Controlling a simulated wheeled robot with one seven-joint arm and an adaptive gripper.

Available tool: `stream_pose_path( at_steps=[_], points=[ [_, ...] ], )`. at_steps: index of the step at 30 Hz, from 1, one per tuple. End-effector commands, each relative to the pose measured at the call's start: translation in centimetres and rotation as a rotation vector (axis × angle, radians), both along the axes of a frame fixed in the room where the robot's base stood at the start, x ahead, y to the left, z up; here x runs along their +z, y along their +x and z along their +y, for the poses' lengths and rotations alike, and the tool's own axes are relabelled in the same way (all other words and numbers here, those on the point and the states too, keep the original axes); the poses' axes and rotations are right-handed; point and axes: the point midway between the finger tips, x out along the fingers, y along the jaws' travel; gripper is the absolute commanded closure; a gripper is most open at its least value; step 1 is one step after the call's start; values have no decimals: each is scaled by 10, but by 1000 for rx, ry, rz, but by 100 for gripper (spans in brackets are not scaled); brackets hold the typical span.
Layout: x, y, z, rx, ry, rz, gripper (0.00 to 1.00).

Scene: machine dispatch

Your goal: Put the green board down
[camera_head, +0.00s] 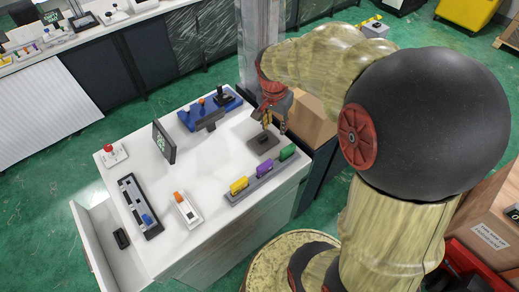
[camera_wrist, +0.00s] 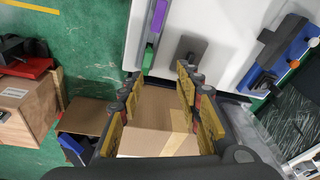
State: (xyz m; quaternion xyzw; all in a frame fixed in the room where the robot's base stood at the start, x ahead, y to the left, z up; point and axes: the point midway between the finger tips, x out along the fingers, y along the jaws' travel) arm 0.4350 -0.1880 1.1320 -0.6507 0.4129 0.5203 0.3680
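A green block-shaped piece (camera_head: 287,152), perhaps the green board, sits in the right end of a grey rail (camera_head: 250,188) on the white table, beside a purple piece (camera_head: 265,167) and a yellow piece (camera_head: 239,185). In the wrist view the green piece (camera_wrist: 148,57) and purple piece (camera_wrist: 159,15) show at the top. My gripper (camera_head: 268,122) hangs over the table's back right side, close to a dark grey plate (camera_head: 263,143). In the wrist view my gripper's fingers (camera_wrist: 157,78) are wide apart with nothing between them. A cardboard box shows beyond them.
A cardboard box (camera_head: 311,120) stands beside the table's right edge. A blue joystick panel (camera_head: 212,108), an upright dark screen (camera_head: 164,142), a red-button box (camera_head: 114,154), a switch panel (camera_head: 140,206) and an orange-switch box (camera_head: 188,208) occupy the white table (camera_head: 190,238). An open drawer (camera_head: 85,235) juts out left.

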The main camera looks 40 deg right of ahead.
Motion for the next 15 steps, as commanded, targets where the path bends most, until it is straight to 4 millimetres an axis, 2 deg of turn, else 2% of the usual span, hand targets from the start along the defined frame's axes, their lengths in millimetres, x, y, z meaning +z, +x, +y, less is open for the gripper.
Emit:
stream_pose_path(
  at_steps=[1,3,6,10,15],
  points=[
    [29,-7,27,121,-18,-34,66],
    [58,-23,63,308,-42,-69,66],
    [91,-54,109,569,-84,-120,66],
    [114,-94,152,859,-144,-179,66],
    [122,-128,181,1091,-201,-226,66]
  ],
)
